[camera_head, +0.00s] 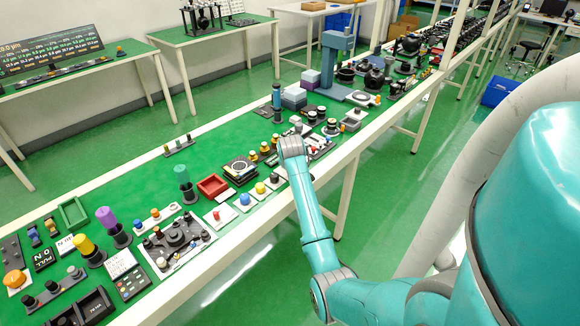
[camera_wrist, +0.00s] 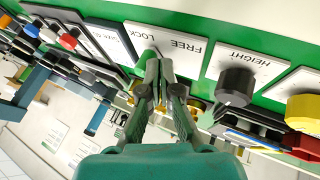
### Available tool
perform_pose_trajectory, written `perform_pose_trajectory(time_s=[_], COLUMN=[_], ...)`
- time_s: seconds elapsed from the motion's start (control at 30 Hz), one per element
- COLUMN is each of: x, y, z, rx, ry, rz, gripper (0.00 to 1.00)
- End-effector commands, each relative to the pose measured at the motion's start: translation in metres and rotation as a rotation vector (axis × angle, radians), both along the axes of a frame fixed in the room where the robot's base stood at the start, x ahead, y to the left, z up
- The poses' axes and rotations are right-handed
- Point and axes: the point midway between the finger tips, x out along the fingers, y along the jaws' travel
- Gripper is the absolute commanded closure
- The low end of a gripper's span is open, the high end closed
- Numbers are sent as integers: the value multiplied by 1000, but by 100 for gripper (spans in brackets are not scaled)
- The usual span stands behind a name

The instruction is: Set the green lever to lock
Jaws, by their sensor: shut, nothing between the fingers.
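A white plate marked LOCK and FREE (camera_wrist: 172,43) shows upside down in the wrist view. LOCK is on its left half in the picture and FREE on its right half. A small part of the green lever (camera_wrist: 146,57) shows by the LOCK side, just left of my fingertips. The rest of it is hidden behind them, so I cannot tell its full angle or whether I touch it. My gripper (camera_wrist: 160,84) is shut and empty in front of the plate. In the head view my gripper (camera_head: 296,135) is over the long green table, where the lever cannot be made out.
A black HEIGHT knob (camera_wrist: 236,84) and a yellow knob (camera_wrist: 303,108) stand to the right in the wrist view. A plate with red and blue knobs (camera_wrist: 68,41) is at the left. In the head view, several fixtures crowd the table around my gripper, including a red tray (camera_head: 213,186).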

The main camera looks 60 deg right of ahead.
Motion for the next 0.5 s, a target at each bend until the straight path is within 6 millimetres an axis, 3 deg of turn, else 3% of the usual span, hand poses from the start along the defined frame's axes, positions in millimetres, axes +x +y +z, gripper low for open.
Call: perform_pose_trajectory(time_s=[0.5], x=[13], y=[0], z=[0], rx=[0], ry=[1], rz=[0], gripper=[100])
